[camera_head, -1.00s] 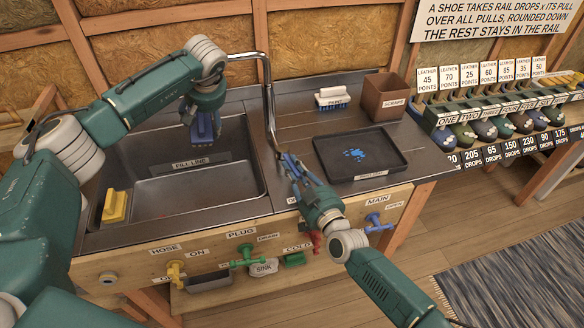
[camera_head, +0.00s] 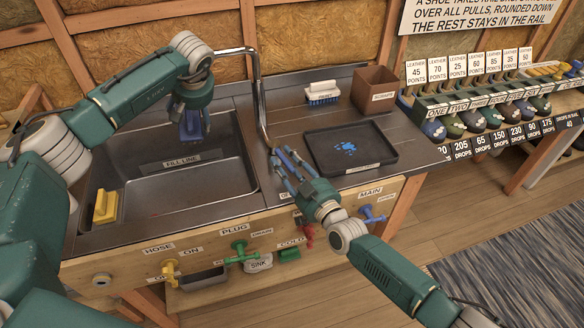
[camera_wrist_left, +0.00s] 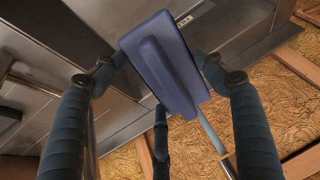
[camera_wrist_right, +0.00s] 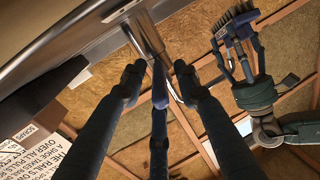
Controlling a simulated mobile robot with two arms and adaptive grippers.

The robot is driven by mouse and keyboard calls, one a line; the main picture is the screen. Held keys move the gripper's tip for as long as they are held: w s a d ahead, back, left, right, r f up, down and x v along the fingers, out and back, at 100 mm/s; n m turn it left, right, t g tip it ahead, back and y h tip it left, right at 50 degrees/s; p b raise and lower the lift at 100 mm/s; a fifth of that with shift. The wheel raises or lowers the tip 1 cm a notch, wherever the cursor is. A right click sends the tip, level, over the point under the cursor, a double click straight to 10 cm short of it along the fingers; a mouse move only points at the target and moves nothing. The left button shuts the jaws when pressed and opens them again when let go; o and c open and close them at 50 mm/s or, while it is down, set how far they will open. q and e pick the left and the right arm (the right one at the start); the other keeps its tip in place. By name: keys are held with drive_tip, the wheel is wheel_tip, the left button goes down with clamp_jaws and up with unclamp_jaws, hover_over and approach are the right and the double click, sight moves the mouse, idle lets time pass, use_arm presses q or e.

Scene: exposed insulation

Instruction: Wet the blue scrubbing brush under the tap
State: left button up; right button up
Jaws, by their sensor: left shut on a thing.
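My left gripper (camera_head: 194,112) is shut on the blue scrubbing brush (camera_head: 190,126) and holds it above the back of the sink (camera_head: 165,190). The brush's blue back fills the middle of the left wrist view (camera_wrist_left: 165,65). The right wrist view shows its bristles (camera_wrist_right: 236,20). The metal tap (camera_head: 257,85) rises from the counter right of the sink. Its pipe bends left behind my left gripper, which hides the spout's end. I see no water running. My right gripper (camera_head: 284,160) is open beside the foot of the tap, its fingers apart in the right wrist view (camera_wrist_right: 160,80).
A black tray (camera_head: 385,150) with blue splotches, a white-and-blue brush (camera_head: 322,92) and a scraps box (camera_head: 374,92) stand right of the tap. A yellow block (camera_head: 105,206) sits at the sink's left. Yellow (camera_head: 170,269), green (camera_head: 240,252) and blue (camera_head: 371,214) valves line the front.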

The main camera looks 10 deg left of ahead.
drive_tip(key=v, duration=1.1)
drive_tip(key=shift+s+d, duration=0.2)
drive_tip(key=shift+s, duration=0.1)
drive_tip(key=shift+r, duration=0.1)
